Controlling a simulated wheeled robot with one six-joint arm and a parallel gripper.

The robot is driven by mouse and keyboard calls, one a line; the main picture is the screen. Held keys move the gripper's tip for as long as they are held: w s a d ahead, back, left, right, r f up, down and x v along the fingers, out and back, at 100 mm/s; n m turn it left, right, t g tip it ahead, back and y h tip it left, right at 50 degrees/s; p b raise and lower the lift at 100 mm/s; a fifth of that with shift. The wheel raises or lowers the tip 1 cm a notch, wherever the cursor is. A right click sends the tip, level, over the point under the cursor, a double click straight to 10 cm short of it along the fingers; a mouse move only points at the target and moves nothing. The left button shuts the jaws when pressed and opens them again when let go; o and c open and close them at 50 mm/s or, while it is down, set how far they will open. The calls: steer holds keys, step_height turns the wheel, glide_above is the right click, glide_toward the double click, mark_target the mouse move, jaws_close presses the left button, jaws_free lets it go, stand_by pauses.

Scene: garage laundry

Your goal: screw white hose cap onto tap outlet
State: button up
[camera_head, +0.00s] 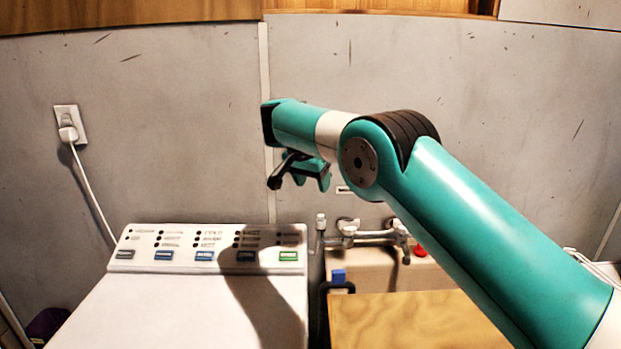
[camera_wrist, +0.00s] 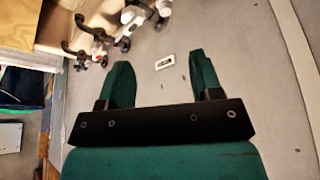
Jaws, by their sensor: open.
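The metal tap fitting (camera_head: 368,233) is on the wall above the sink, right of the washing machine. A small white piece (camera_head: 320,219), possibly the hose cap, stands at its left end above a dark hose (camera_head: 318,258). In the wrist view the tap fitting (camera_wrist: 135,14) is at the upper left, with several dark and pale parts; I cannot single out the cap or outlet there. My gripper (camera_head: 299,182) is open and empty, above and left of the tap.
The washing machine (camera_head: 190,300) stands at the left. A wooden board (camera_head: 410,320) lies in front of the pale sink (camera_head: 370,268). A blue item (camera_head: 338,277) and a red item (camera_head: 420,250) are near the tap. A plugged-in outlet (camera_head: 68,125) is on the wall.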

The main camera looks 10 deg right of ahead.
glide_toward(322, 215)
steer(key=shift+p+x, duration=1.5)
steer(key=shift+x, duration=1.6)
steer(key=o, duration=0.3)
steer(key=shift+w, duration=0.2)
